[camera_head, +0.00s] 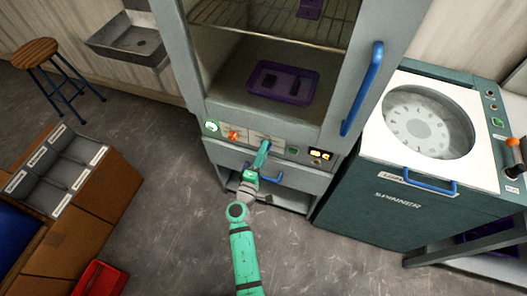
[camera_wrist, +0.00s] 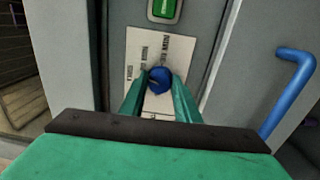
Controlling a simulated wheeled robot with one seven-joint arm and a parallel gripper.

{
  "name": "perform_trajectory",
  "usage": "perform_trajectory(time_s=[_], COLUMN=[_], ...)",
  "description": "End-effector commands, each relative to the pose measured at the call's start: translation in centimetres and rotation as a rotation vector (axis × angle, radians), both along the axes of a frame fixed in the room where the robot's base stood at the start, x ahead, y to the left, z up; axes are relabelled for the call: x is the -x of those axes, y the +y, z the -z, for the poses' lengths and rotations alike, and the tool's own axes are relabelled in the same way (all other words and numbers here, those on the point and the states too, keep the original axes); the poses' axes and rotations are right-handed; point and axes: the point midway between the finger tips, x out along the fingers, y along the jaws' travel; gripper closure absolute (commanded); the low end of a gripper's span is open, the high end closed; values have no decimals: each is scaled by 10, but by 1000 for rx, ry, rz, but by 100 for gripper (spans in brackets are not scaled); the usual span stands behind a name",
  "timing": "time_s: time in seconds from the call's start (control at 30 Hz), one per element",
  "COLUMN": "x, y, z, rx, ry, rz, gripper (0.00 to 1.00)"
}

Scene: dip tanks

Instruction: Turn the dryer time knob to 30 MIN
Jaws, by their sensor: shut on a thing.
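The dryer (camera_head: 225,107) is a grey cabinet with a glass front and a control strip low on its face. In the wrist view, the round blue time knob (camera_wrist: 159,77) sits on a white label plate (camera_wrist: 146,42). The printed marks around it are too small to read surely, and I cannot tell which one the knob points at. My gripper (camera_wrist: 160,88) is shut on the knob, one green finger on each side. In the head view, my gripper (camera_head: 263,156) reaches the control strip and hides the knob.
An orange knob (camera_head: 234,135), a green button (camera_head: 293,150) and a lit display (camera_head: 319,155) share the strip. The dryer's blue door handle (camera_head: 363,88) stands out at the right. A spinner (camera_head: 388,200) stands close on the right. Open floor (camera_head: 165,215) lies to the left.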

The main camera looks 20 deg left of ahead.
Motion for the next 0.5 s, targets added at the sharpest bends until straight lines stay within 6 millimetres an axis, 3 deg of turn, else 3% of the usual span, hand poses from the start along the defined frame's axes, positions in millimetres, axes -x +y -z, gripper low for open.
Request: perform_trajectory(time_s=[0.5], x=[0], y=[0], z=[1], rx=[-488], ry=[-38], rz=[1], gripper=[93])
